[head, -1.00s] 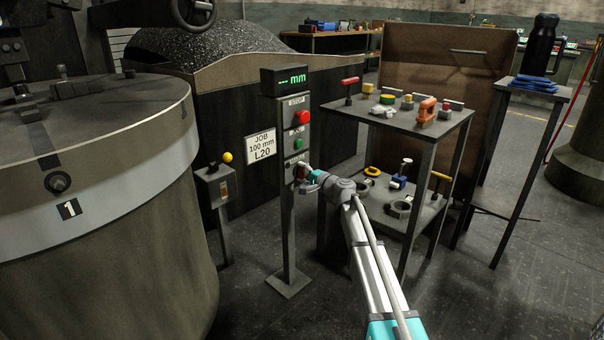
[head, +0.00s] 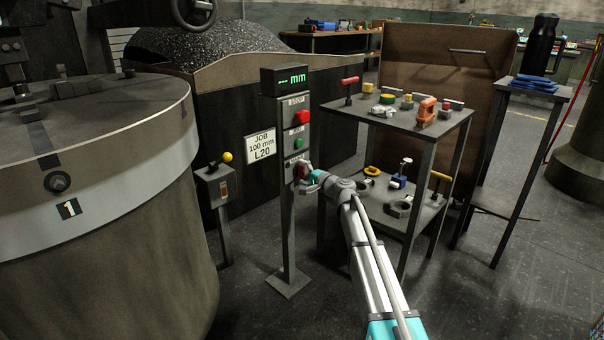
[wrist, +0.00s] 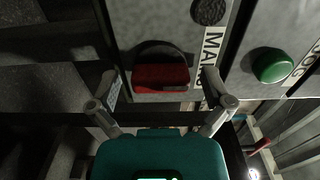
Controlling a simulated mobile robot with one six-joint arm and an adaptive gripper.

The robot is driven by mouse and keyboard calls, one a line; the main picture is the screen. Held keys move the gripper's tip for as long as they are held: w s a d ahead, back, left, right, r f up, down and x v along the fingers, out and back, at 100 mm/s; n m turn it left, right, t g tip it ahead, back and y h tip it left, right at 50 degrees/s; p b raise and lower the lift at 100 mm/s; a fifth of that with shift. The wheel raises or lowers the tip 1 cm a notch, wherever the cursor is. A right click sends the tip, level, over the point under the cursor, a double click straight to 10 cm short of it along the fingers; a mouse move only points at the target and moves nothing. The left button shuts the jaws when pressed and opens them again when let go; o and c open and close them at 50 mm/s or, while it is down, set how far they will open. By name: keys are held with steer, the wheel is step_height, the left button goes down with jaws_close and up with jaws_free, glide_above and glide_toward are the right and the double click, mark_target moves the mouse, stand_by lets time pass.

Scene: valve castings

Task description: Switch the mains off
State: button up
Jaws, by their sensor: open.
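The mains switch is a red handle on a dark round base, low on the grey control post. It shows in the head view (head: 300,171) and in the wrist view (wrist: 160,78), beside a white label reading MAINS (wrist: 212,48). My gripper (head: 308,176) is at the switch from the right in the head view. In the wrist view my gripper (wrist: 161,88) is open, with one finger to each side of the red handle. Gaps show between fingers and handle, and I see no clear contact. The head view partly hides the fingertips.
Above the switch on the post are a green button (head: 298,143), a red button (head: 302,117) and a display (head: 284,81). A two-tier tool table (head: 436,131) stands close right of the post. A small pedestal with a yellow knob (head: 227,157) stands left.

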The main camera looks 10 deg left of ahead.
steer(key=v, duration=1.2)
steer(key=shift+s, duration=0.1)
stand_by(0.4)
steer(key=s+d+f+n+g+h+p, duration=0.2)
steer(key=s+f+n+g+h+p, duration=0.15)
steer(key=s, duration=0.55)
steer(key=s+d+f+n+g+h+p, duration=0.2)
steer(key=s+d+f+n+g+h, duration=0.15)
steer(key=s, duration=0.55)
steer(key=s+d+f+g+h+p, duration=0.2)
steer(key=s+d+g+h+p, duration=0.35)
steer(key=s+d, duration=0.9)
step_height(320, 180, up, 37)
steer(key=s+a+t+h+p, duration=0.1)
steer(key=p, duration=3.5)
steer(key=shift+s+a+h, duration=0.35)
steer(key=shift+s+a, duration=0.05)
